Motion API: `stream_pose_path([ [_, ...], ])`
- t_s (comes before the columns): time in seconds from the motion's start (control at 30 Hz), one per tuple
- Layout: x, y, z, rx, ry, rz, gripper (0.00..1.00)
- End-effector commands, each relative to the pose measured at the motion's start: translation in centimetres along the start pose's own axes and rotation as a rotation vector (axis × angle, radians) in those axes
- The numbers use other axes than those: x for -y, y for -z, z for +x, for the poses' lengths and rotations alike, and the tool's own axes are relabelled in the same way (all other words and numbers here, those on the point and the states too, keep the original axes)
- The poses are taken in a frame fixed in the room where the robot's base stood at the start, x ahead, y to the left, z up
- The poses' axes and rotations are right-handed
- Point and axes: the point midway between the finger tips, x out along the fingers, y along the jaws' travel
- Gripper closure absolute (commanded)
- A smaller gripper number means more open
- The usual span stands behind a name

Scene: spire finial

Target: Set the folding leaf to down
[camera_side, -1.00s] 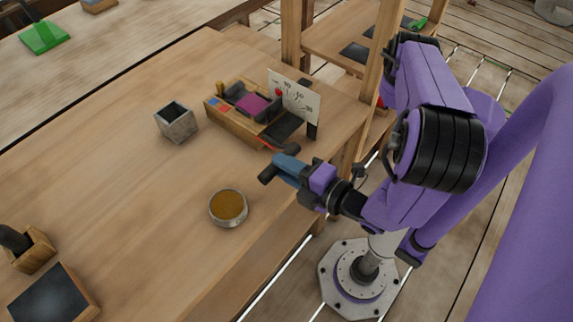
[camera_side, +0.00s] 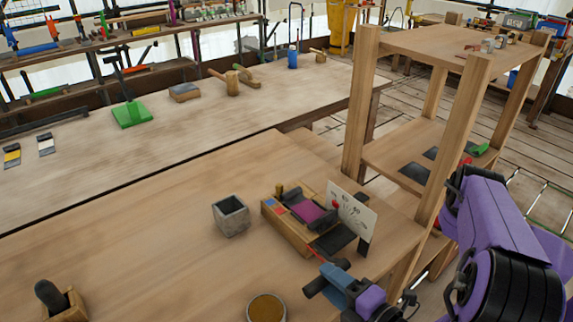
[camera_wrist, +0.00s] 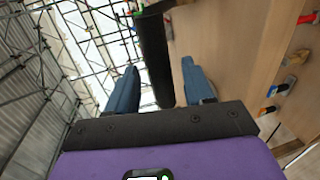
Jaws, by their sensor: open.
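A small wooden box-like device (camera_side: 283,231) with a purple pad and blue and red patches sits near the right part of the table. I cannot tell which part is the folding leaf. My gripper (camera_side: 328,279) is just in front of the device's near right end. In the wrist view its blue fingers (camera_wrist: 160,88) are apart, with a dark bar (camera_wrist: 152,50) between them. Whether they touch the bar is unclear.
A grey square cup (camera_side: 230,217) stands left of the device. A round bowl with a brown top (camera_side: 266,308) is at the front. A wooden holder (camera_side: 62,304) is at the lower left. A wooden shelf frame (camera_side: 362,100) rises behind the device. The table's left middle is clear.

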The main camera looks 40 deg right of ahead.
Motion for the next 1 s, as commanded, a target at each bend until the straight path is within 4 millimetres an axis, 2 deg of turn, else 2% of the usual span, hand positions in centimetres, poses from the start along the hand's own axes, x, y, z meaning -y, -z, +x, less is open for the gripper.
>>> stream_pose_path([
  [1.0, -5.4, -0.1, 1.5, 0.004, 0.421, 0.007, 0.48],
])
